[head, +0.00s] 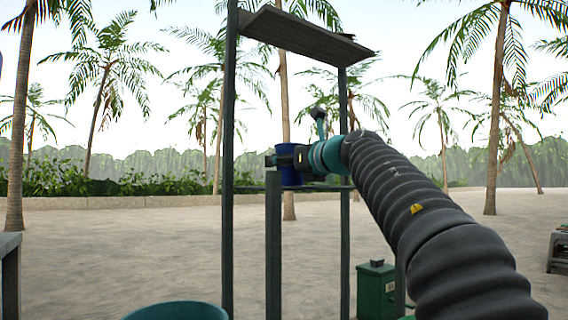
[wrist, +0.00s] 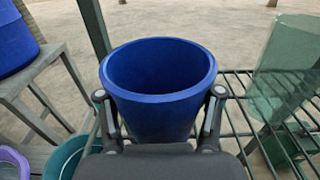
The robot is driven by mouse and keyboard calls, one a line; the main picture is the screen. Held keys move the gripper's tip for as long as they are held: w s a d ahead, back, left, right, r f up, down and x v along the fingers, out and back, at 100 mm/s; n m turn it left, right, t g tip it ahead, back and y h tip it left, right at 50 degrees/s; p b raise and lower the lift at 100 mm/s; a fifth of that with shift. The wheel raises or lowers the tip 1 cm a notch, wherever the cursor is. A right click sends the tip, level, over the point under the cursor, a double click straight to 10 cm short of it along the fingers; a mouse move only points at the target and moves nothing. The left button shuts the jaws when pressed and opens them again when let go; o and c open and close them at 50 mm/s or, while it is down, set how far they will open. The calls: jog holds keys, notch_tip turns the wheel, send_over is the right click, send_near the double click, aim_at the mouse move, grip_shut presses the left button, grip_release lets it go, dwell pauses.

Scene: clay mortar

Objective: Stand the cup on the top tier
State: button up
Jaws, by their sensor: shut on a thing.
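The blue cup (head: 292,179) is upright in my gripper (head: 284,160), beside the stand's posts in the head view. In the wrist view the cup (wrist: 155,115) sits between the two fingers of my gripper (wrist: 159,95), which press on its sides. Its open rim faces up and it looks empty. The stand has a solid board (head: 310,34) at its top, well above the cup, and a wire tier (wrist: 240,115) lower down. The cup's base is near the wire tier's level; I cannot tell whether it touches.
A translucent green container (wrist: 285,70) stands at the right of the wire tier. At left are a grey table (wrist: 38,68) with a blue vessel (wrist: 14,40), and a teal tub (wrist: 62,155). A green box (head: 376,290) stands on the sand below.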

jog(key=o, duration=1.3)
jog(key=shift+c, duration=0.2)
jog(key=shift+r, duration=0.15)
jog(key=shift+s+d, duration=0.2)
jog(key=shift+s, duration=0.1)
jog(key=b+v, duration=0.2)
jog(key=v, duration=0.9)
jog(key=shift+s+d, duration=0.1)
jog(key=shift+d, duration=0.05)
